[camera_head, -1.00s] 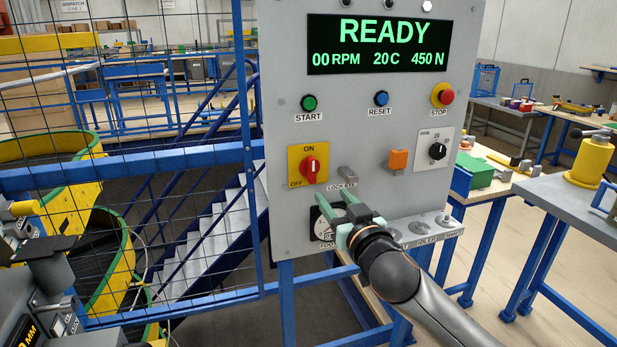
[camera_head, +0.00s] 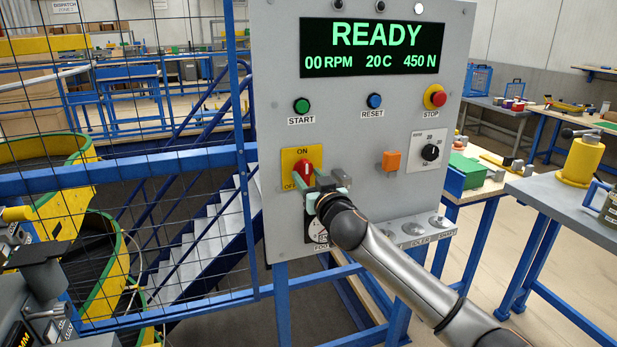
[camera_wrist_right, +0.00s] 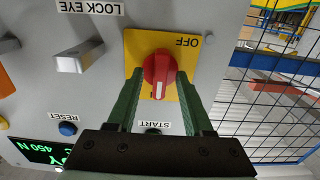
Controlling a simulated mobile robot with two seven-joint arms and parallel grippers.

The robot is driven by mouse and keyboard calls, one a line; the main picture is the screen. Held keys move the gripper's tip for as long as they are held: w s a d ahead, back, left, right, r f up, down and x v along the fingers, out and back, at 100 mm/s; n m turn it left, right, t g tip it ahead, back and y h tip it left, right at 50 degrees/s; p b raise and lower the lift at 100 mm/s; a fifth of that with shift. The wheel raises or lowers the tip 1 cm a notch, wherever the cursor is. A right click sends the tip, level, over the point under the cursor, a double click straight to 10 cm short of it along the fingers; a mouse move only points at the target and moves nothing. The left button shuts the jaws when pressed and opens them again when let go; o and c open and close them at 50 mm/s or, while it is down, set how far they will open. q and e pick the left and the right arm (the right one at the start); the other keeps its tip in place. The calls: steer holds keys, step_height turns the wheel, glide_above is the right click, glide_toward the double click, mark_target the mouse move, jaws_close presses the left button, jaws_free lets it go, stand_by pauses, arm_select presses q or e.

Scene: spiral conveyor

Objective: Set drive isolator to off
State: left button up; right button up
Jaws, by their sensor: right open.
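The drive isolator is a red rotary knob (camera_head: 303,168) on a yellow ON/OFF plate (camera_head: 290,155), on the lower left of the grey control panel. Its pointer stands upright toward ON. OFF is at the plate's lower left. My right gripper (camera_head: 304,178) is open, its green fingers reaching up to the knob from below. In the right wrist view, which is turned upside down, the red knob (camera_wrist_right: 158,66) lies between the fingertips, one on each side. I cannot tell whether they touch it. The ON label is hidden there. My left gripper is not in view.
The grey panel (camera_head: 350,130) also bears the green START button (camera_head: 302,105), blue RESET button (camera_head: 375,101), red STOP button (camera_head: 436,97), an orange block (camera_head: 391,161) and a black dial (camera_head: 430,152). The lock eye (camera_wrist_right: 80,56) projects beside the isolator. A mesh fence stands left.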

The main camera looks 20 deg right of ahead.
steer(key=shift+w, duration=0.1)
steer(key=shift+c, duration=0.2)
jaws_close()
stand_by(0.5)
